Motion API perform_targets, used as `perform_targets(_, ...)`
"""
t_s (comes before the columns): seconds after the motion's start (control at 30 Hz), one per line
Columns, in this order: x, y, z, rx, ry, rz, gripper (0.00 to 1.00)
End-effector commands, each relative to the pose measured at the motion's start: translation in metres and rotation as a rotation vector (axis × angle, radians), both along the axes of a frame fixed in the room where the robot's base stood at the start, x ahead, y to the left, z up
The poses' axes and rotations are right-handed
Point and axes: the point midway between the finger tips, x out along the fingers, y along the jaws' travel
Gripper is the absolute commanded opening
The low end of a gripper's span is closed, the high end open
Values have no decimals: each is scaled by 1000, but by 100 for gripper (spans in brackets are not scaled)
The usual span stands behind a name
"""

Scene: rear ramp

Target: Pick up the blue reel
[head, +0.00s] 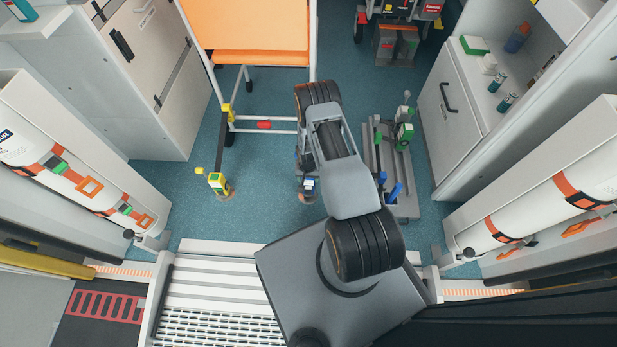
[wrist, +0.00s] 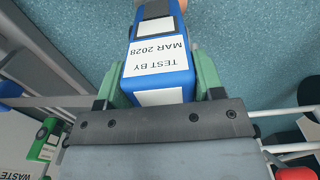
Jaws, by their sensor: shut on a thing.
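The blue reel (wrist: 160,55) is a blue block with white labels, one reading "TEST BY MAR 2028". In the wrist view it sits between the two green fingers of my gripper (wrist: 158,80), which is shut on it. Its far end runs out of the top of that view, with a brownish part there. In the head view the blue reel (head: 310,184) shows small below my arm, at my gripper (head: 306,178). My arm hides much of the gripper there. I cannot tell whether the reel touches the floor.
A grey rack (head: 385,150) with green and blue items stands close on the right. White cylinders (head: 75,185) flank the ramp. Blue floor (head: 265,205) is open between.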

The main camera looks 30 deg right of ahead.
Motion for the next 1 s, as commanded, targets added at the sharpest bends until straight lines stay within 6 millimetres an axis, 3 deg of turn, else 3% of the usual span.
perform_targets(0.03, -9, 3, 16, 1, 6, 1, 0)
perform_targets(0.27, -42, 11, 55, 1, 5, 2, 0)
perform_targets(0.37, -52, 14, 52, 0, 2, 3, 0)
perform_targets(1.0, -116, 30, 87, 3, 4, 0, 0)
